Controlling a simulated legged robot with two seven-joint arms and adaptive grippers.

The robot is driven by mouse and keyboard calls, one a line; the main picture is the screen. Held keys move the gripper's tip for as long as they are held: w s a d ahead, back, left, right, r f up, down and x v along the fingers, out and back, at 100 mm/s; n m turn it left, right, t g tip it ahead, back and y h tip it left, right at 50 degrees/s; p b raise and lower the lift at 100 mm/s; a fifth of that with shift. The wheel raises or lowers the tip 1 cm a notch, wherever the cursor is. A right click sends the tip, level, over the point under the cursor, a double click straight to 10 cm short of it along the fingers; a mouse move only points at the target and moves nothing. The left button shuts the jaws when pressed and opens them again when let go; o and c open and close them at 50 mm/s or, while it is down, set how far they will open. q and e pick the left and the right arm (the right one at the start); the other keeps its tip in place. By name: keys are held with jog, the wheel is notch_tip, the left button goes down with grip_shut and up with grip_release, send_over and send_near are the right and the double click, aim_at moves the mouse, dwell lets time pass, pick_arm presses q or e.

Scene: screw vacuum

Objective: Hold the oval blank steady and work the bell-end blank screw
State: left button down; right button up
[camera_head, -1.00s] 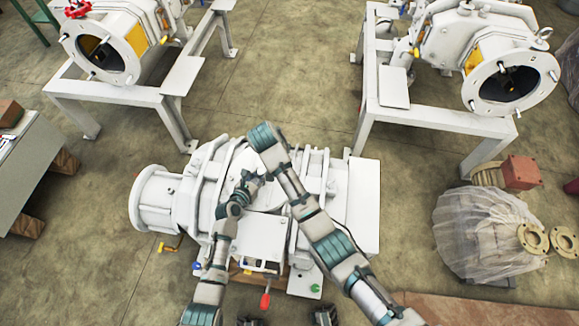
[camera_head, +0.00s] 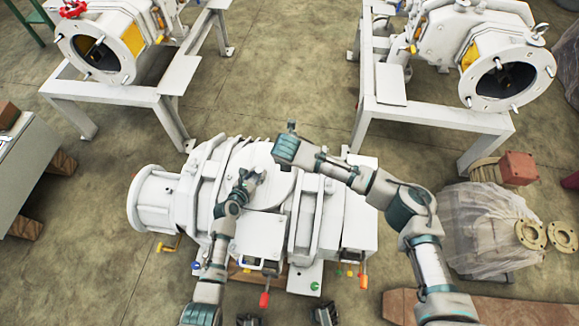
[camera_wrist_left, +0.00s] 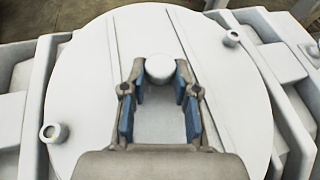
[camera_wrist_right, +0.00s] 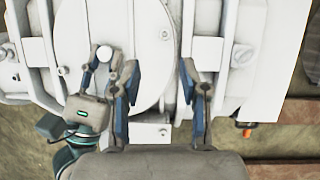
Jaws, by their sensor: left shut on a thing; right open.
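A white vacuum pump lies on the floor ahead of me. I take the broad rounded plate on top of it (camera_wrist_left: 90,95) as the oval blank; it also shows in the right wrist view (camera_wrist_right: 135,22). My left gripper (camera_head: 250,178) is shut on a white round knob (camera_wrist_left: 159,68) standing up from this plate. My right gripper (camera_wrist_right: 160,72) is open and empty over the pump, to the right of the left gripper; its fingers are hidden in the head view. Small bolt heads (camera_wrist_left: 231,38) sit near the plate's edge. I cannot tell which is the bell-end blank screw.
Two similar white pumps on steel frames (camera_head: 110,97) (camera_head: 440,122) stand behind. A plastic-wrapped part (camera_head: 487,228) and loose flanges (camera_head: 561,237) lie at the right, a cabinet (camera_head: 35,165) at the left. Floor between the frames is clear.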

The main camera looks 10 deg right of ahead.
jog(key=shift+n, duration=0.5)
jog(key=x, duration=0.8)
jog(key=s+x, duration=0.1)
jog(key=x, duration=0.3)
jog(key=shift+w+d+f, duration=0.1)
jog(key=shift+d+f, duration=0.3)
jog(key=shift+f, duration=0.1)
grip_shut()
